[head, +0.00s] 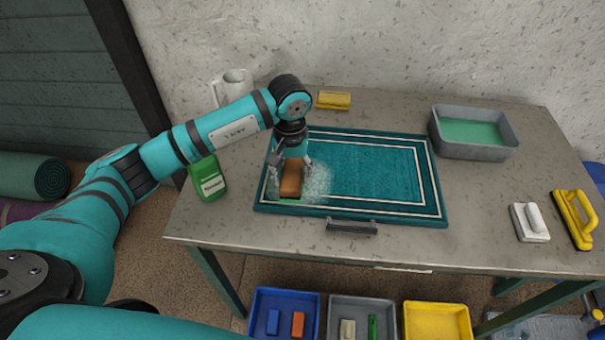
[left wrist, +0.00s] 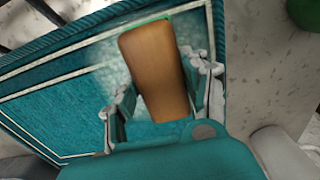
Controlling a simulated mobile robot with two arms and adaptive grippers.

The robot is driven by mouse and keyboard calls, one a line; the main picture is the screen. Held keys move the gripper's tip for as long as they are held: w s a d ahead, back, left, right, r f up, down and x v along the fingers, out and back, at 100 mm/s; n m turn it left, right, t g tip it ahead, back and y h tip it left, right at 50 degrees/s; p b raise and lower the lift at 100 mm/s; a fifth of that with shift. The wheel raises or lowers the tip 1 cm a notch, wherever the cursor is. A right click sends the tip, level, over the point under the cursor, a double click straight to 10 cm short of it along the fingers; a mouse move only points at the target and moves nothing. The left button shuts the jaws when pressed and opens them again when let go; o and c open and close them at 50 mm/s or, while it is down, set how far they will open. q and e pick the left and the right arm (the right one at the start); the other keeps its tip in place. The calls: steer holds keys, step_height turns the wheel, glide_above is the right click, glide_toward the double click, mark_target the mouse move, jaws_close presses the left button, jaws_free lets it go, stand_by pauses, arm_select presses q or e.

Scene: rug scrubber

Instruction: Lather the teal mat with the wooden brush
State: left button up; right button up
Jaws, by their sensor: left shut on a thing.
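The teal mat (head: 375,170) with white border lines lies flat on the grey table. My left gripper (head: 290,172) is shut on the wooden brush (head: 291,180), which is over the mat's left end. In the left wrist view the brush's brown wooden back (left wrist: 155,70) sits between the two fingers of the left gripper (left wrist: 160,92). White foam (head: 318,180) shows on the mat just right of the brush. The brush's bristles are mostly hidden, with a green edge showing. My right gripper is not in view.
A yellow brush (head: 334,100) lies at the back. A grey basin of green liquid (head: 472,131), a white scrubber (head: 530,222) and a yellow-handled tool (head: 574,219) are right. Bins (head: 437,318) stand below.

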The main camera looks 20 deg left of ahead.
arm_select(q)
steer(key=shift+s+a+f+b, duration=0.1)
steer(key=shift+s+a+b, duration=0.1)
steer(key=shift+a, duration=0.35)
steer(key=shift+s+a+f+b, duration=0.1)
steer(key=shift+a+b, duration=0.15)
steer(key=shift+a, duration=0.25)
steer(key=shift+s+a+f+b, duration=0.1)
steer(key=shift+s+a+b, duration=0.1)
steer(key=shift+a, duration=0.35)
steer(key=shift+s+a, duration=0.15)
steer(key=shift+a, duration=0.3)
steer(key=shift+d+b, duration=0.45)
steer(key=shift+d, duration=0.3)
steer(key=shift+w+d+r+b, duration=0.1)
steer(key=shift+w+d+b, duration=0.25)
steer(key=shift+d, duration=0.8)
steer(key=shift+w+d+r+b, duration=0.1)
steer(key=shift+w+d+b, duration=0.25)
steer(key=shift+d, duration=0.75)
steer(key=shift+w+d+b, duration=0.3)
steer(key=shift+w+d, duration=0.1)
steer(key=shift+d, duration=0.75)
steer(key=shift+a, duration=0.1)
steer(key=shift+r, duration=0.1)
steer(key=shift+w+r, duration=0.1)
steer(key=shift+r, duration=0.35)
step_height(320, 180, up, 3)
steer(key=shift+p, duration=0.85)
steer(key=shift+r, duration=0.35)
